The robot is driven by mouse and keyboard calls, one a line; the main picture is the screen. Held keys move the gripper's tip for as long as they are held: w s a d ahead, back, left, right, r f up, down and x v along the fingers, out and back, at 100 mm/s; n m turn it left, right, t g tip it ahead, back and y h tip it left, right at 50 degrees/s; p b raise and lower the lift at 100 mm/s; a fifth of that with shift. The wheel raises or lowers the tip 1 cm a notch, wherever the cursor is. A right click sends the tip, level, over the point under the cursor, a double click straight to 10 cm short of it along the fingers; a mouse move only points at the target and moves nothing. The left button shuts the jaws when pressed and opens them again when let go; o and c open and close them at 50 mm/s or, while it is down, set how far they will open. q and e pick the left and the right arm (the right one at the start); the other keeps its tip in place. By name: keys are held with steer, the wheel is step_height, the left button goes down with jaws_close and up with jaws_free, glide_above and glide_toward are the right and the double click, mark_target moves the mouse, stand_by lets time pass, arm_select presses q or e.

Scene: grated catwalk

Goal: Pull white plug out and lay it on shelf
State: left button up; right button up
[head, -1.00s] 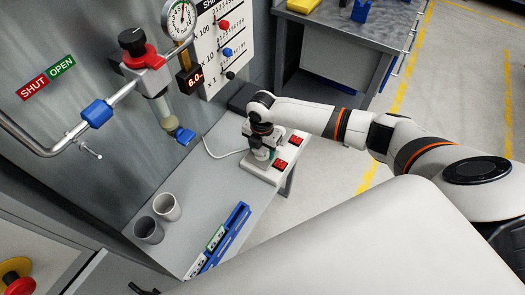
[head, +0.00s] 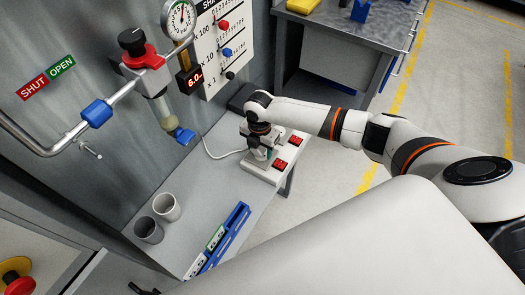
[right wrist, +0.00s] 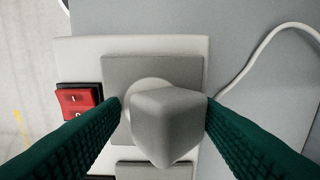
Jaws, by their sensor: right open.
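The white plug (right wrist: 168,122) sits in a socket of a white power strip (right wrist: 80,48), seen from above in the right wrist view. My right gripper (right wrist: 165,118) is open, with one green finger on each side of the plug. The left finger is close to the plug's side; I cannot tell whether either finger touches it. In the head view the right gripper (head: 258,155) is over the strip (head: 262,174) and hides the plug. The strip rests on the grey shelf (head: 205,150). My left gripper is not in view.
Red switches (head: 281,164) sit on the strip beside the sockets. A white cord (head: 222,153) runs from the strip toward the wall. Two cups (head: 166,207) and a blue rack (head: 227,236) stand nearer on the shelf. The shelf's middle is clear.

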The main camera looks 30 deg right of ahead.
steer(key=shift+w+a+f, duration=0.1)
steer(key=c, duration=1.1)
steer(key=shift+o, duration=0.2)
steer(key=shift+w+r+p, duration=0.15)
steer(key=shift+r+p, duration=0.5)
steer(key=shift+p, duration=0.05)
steer(key=shift+r+p, duration=2.35)
steer(key=shift+r, duration=0.1)
